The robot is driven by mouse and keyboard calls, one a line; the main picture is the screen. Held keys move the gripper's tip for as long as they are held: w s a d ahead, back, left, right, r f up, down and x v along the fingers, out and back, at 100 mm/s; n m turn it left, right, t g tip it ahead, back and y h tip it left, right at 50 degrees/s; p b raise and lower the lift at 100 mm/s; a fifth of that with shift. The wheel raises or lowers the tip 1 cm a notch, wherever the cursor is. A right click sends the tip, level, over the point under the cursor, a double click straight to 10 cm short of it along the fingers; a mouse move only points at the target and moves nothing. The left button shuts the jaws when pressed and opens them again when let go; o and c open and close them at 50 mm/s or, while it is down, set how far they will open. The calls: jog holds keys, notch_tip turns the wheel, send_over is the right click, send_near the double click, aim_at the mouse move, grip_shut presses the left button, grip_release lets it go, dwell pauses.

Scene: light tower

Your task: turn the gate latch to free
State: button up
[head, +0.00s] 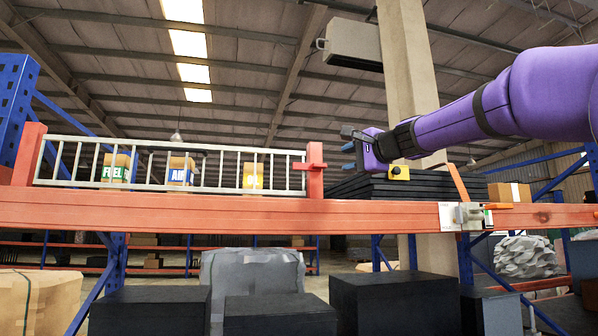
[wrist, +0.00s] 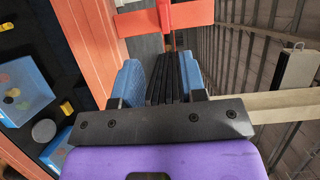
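The white barred gate (head: 170,168) stands on an orange beam and meets a red post (head: 315,180) at its right end. A short red crossbar (head: 303,165), which looks like the gate latch, lies level across the post. In the wrist view a red bar (wrist: 190,14) with a small upright piece lies beyond the fingertips. My gripper (head: 350,149) is just right of the post, pointing left at it, and apart from it. In the wrist view my gripper (wrist: 160,78) has its two blue fingers spread, with nothing held between them.
The orange beam (head: 240,210) runs across below the gate. Labelled boxes (head: 117,168) stand behind the bars. A yellow button box (head: 398,172) is below my wrist. A metal fitting with an orange handle (head: 465,215) is on the beam at right. Black crates (head: 395,300) stand below.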

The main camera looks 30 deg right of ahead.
aim_at(322, 165)
jog(key=w, duration=0.7)
jog(key=w+a, duration=0.1)
jog(key=w, duration=0.3)
jog(key=shift+w+r, duration=0.15)
jog(key=shift+r, duration=0.1)
grip_shut()
